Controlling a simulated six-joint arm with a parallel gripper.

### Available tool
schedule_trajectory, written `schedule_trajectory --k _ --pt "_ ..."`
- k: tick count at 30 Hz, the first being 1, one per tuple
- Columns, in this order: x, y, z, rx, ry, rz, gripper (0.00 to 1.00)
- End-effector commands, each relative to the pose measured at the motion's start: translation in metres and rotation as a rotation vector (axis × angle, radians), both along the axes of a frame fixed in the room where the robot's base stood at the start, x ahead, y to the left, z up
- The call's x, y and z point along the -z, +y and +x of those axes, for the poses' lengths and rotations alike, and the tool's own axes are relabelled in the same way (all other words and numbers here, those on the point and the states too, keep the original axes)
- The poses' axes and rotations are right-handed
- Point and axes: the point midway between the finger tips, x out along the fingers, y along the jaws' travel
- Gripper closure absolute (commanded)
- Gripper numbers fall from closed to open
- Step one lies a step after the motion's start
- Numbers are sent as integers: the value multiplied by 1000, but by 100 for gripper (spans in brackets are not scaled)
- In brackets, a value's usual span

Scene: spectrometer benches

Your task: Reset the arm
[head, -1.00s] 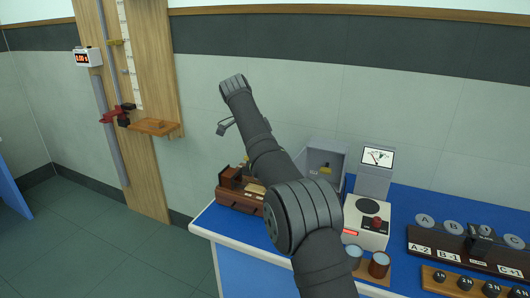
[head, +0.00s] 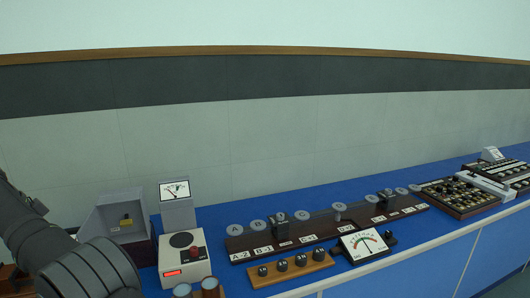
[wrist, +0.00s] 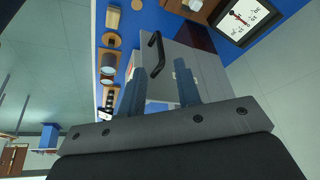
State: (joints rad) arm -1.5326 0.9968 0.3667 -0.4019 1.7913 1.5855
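Behind the fingers in the wrist view is a grey box-like body with a black handle (wrist: 155,54). I cannot tell how far the fingers are from it.
A grey open housing (head: 118,215) and a white instrument (head: 185,262) with a red display stand close to my arm. A dark labelled rack (head: 330,228), a weight block (head: 292,268), a dial meter (head: 364,245) and a resistance box (head: 458,196) line the blue bench (head: 300,195).

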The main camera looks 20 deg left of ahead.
Motion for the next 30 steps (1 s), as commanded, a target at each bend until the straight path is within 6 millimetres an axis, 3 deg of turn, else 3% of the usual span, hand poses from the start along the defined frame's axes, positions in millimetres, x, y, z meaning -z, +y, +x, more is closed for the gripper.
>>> schedule_trajectory --k 9,15,30 --pt "54 -4 23 2 1 -4 69" --pt "79 -4 32 1 0 -2 69" --pt "85 -7 36 0 0 0 69"
